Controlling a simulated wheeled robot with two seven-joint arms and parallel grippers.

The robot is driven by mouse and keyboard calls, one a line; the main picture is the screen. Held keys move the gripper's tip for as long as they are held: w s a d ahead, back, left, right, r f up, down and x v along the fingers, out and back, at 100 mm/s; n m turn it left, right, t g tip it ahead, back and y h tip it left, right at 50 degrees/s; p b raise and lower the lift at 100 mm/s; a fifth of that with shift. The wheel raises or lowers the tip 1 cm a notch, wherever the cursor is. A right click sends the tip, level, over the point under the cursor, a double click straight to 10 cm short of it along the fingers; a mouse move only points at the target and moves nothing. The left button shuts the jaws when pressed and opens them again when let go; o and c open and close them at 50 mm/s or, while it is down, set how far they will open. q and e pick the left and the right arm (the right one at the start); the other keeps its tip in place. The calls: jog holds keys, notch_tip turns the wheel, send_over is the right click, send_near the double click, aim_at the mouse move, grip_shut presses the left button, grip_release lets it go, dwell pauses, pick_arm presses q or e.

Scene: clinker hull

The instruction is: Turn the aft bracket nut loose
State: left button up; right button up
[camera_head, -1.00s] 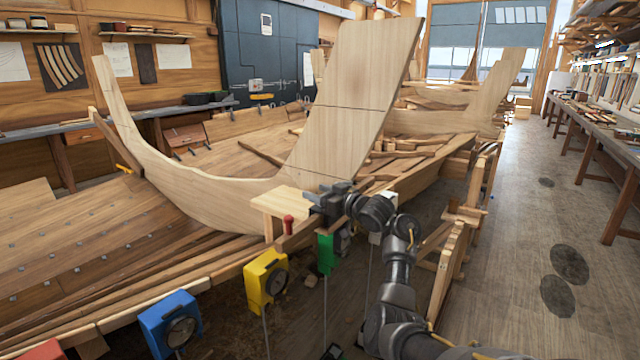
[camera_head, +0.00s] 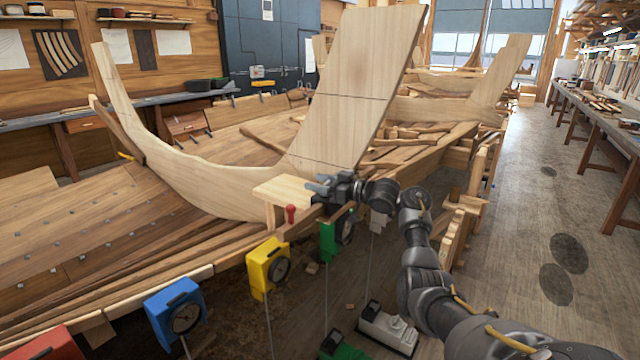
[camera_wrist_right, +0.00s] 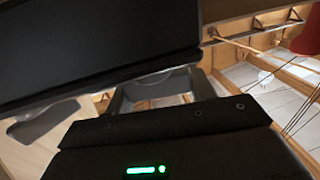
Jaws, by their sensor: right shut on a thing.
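My right gripper (camera_head: 324,188) is at the pale wooden ledge (camera_head: 283,188) beside the foot of the broad upright plank. Its jaws are closed on a small grey piece, which looks like the aft bracket nut. Dark gripper parts hide most of the nut in the head view. In the wrist view a grey, wing-like metal part (camera_wrist_right: 42,124) sticks out at the left beside the dark gripper body. The exact grip and the nut's thread are hidden. My left gripper is in neither view.
Yellow (camera_head: 266,265), blue (camera_head: 174,314) and green (camera_head: 336,238) dial boxes hang along the hull edge. The broad pale plank (camera_head: 362,80) rises behind the gripper. The floor at the right is open.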

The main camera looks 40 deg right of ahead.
jog(key=o, duration=1)
jog(key=shift+b+v, duration=1.6)
jog(key=shift+v, duration=3.8)
